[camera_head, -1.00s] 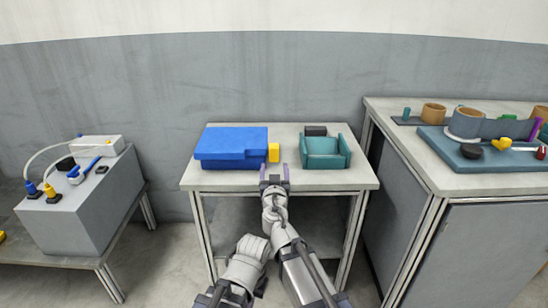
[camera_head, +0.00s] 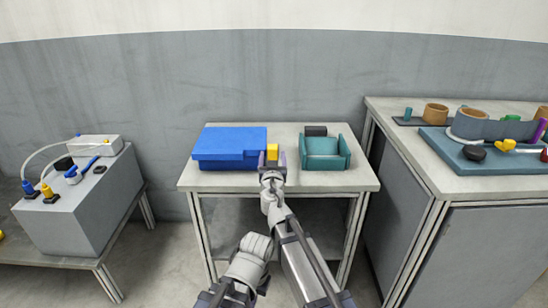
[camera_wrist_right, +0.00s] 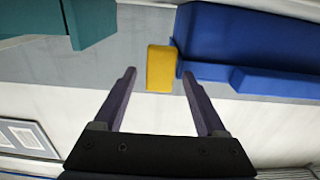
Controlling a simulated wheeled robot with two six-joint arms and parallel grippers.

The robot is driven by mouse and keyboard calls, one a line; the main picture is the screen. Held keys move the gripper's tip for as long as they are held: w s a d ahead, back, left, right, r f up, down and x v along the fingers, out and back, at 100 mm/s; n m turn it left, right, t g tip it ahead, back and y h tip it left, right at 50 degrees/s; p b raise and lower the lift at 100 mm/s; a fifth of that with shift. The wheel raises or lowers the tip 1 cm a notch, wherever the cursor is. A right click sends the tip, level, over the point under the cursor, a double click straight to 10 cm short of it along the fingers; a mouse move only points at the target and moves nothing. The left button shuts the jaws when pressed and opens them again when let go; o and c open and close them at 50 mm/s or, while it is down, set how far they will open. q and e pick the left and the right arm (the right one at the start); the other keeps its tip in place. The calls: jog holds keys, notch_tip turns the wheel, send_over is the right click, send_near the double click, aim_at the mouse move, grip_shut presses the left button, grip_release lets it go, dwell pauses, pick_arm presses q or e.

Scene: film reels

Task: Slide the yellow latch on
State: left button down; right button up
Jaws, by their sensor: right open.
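The yellow latch (camera_head: 272,152) is a small block at the right side of the blue box (camera_head: 231,144) on the middle table. In the right wrist view the yellow latch (camera_wrist_right: 160,68) lies just beyond the fingertips, between their lines, beside the blue box (camera_wrist_right: 215,40). My right gripper (camera_head: 272,160) is open and empty, with its two purple fingers pointing at the latch. In the right wrist view the gripper (camera_wrist_right: 160,78) shows a wide gap, and I see no contact with the latch. My left gripper is not visible.
A teal holder (camera_head: 324,153) stands to the right on the same table (camera_head: 225,182), with a black block (camera_head: 315,131) behind it. A grey cabinet (camera_head: 450,190) with reels stands at the right, and a grey box (camera_head: 75,210) at the left.

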grip_shut()
dwell(0.5)
dwell(0.8)
